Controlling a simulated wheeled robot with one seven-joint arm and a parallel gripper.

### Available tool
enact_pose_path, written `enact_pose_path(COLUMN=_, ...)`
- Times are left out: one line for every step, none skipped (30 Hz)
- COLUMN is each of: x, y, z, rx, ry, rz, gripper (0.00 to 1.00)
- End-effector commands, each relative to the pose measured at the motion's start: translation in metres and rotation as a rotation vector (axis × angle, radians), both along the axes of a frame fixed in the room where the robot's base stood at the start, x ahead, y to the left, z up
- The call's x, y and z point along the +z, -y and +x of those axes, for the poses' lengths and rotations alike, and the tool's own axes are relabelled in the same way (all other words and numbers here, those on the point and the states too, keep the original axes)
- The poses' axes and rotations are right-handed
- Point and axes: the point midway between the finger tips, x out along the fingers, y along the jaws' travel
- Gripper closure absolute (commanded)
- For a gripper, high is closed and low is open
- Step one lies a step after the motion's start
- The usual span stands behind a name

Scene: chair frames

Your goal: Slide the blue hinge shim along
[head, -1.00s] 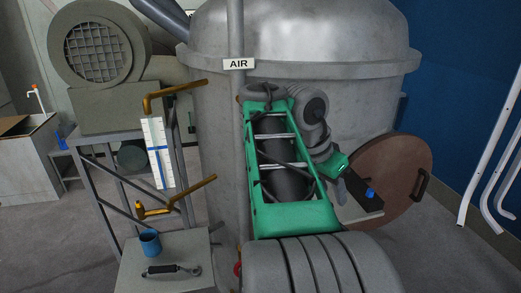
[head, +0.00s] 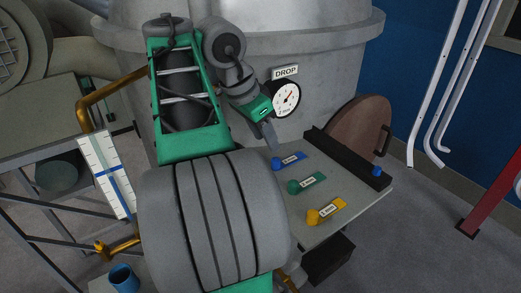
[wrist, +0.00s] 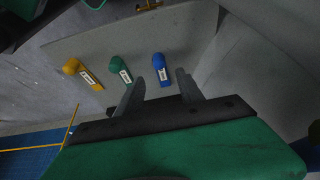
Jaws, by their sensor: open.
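The blue hinge shim (head: 288,161) is a small flat strip with a round knob at one end and a white label. It lies on a grey shelf (head: 330,225), nearest the tank. My gripper (head: 270,143) is just above and beside its knob end in the head view. In the wrist view my gripper (wrist: 160,75) has its two dark fingers apart, and the blue shim (wrist: 161,72) shows between and beyond the tips. Nothing is held. Whether a finger touches the shim I cannot tell.
A green shim (head: 307,184) and a yellow shim (head: 326,211) lie beside the blue one. A black bar (head: 335,151) with a blue knob (head: 377,171) runs along the shelf's back. A gauge (head: 286,99) and a brown round lid (head: 362,122) stand behind.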

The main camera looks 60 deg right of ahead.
Motion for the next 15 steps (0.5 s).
enact_pose_path(x=-0.004, y=0.001, z=-0.001, rx=-0.003, ry=0.0, rz=0.0, gripper=0.56)
enact_pose_path(x=-0.007, y=0.002, z=-0.002, rx=-0.004, ry=0.0, rz=0.0, gripper=0.56)
enact_pose_path(x=-0.013, y=0.003, z=-0.003, rx=-0.005, ry=0.001, rz=0.001, gripper=0.56)
enact_pose_path(x=-0.018, y=0.005, z=-0.004, rx=-0.005, ry=0.001, rz=0.001, gripper=0.56)
enact_pose_path(x=-0.024, y=0.007, z=-0.005, rx=-0.007, ry=0.0, rz=0.001, gripper=0.56)
enact_pose_path(x=-0.031, y=0.009, z=-0.006, rx=-0.008, ry=0.0, rz=0.001, gripper=0.56)
enact_pose_path(x=-0.037, y=0.011, z=-0.007, rx=-0.009, ry=0.0, rz=0.001, gripper=0.56)
enact_pose_path(x=-0.043, y=0.013, z=-0.009, rx=-0.009, ry=-0.001, rz=0.002, gripper=0.56)
enact_pose_path(x=-0.05, y=0.016, z=-0.011, rx=-0.008, ry=-0.001, rz=0.002, gripper=0.56)
enact_pose_path(x=-0.055, y=0.018, z=-0.012, rx=-0.009, ry=-0.001, rz=0.002, gripper=0.56)
enact_pose_path(x=-0.06, y=0.02, z=-0.013, rx=-0.008, ry=0.0, rz=0.001, gripper=0.56)
enact_pose_path(x=-0.064, y=0.022, z=-0.014, rx=-0.01, ry=0.0, rz=0.0, gripper=0.56)
enact_pose_path(x=-0.067, y=0.024, z=-0.015, rx=-0.008, ry=0.0, rz=0.0, gripper=0.56)
enact_pose_path(x=-0.069, y=0.025, z=-0.015, rx=-0.008, ry=0.0, rz=0.0, gripper=0.56)
enact_pose_path(x=-0.071, y=0.026, z=-0.016, rx=-0.007, ry=0.001, rz=0.0, gripper=0.56)
